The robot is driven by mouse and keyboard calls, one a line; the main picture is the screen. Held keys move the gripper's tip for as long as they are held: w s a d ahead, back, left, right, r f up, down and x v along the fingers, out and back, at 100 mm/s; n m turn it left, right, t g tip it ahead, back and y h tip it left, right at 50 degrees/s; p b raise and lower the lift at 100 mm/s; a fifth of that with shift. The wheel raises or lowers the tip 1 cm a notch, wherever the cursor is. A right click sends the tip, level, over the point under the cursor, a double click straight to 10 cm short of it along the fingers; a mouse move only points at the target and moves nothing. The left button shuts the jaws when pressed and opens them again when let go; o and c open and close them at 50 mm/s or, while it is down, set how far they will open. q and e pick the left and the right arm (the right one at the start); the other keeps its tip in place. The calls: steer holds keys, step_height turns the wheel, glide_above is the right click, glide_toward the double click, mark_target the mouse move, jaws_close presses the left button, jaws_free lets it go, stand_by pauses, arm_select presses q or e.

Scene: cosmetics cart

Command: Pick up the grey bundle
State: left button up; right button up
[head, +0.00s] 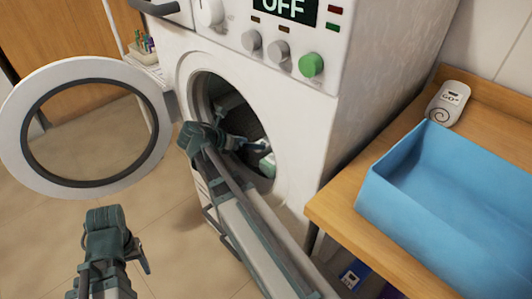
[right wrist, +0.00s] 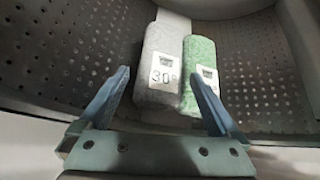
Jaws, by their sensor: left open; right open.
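The grey bundle (right wrist: 165,55) lies in the drum in the right wrist view, a pale label reading 30° on its near end. A green bundle (right wrist: 203,60) lies close against its right side. My right gripper (right wrist: 159,76) is open in front of them. Its left finger is left of the grey bundle; its right finger overlaps the green bundle in the picture. I cannot tell whether either finger touches. In the head view my right arm reaches into the drum, and the grey bundle is hard to make out. My left gripper (head: 108,230) is outside, low at left, and empty.
The washing machine (head: 310,130) has its round door (head: 75,183) swung open to the left. A blue bin (head: 415,225) and a white GO-marked item (head: 449,103) stand on the wooden table (head: 335,208) at right. The perforated drum wall (right wrist: 75,60) surrounds the bundles.

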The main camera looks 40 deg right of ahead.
steer(key=shift+d+f, duration=0.1)
steer(key=shift+d, duration=0.1)
steer(key=b+x, duration=0.3)
steer(key=x, duration=0.2)
steer(key=shift+s, duration=0.1)
steer(key=c, duration=1.3)
steer(key=shift+d, duration=0.1)
step_height(320, 180, up, 10)
steer(key=p, duration=1)
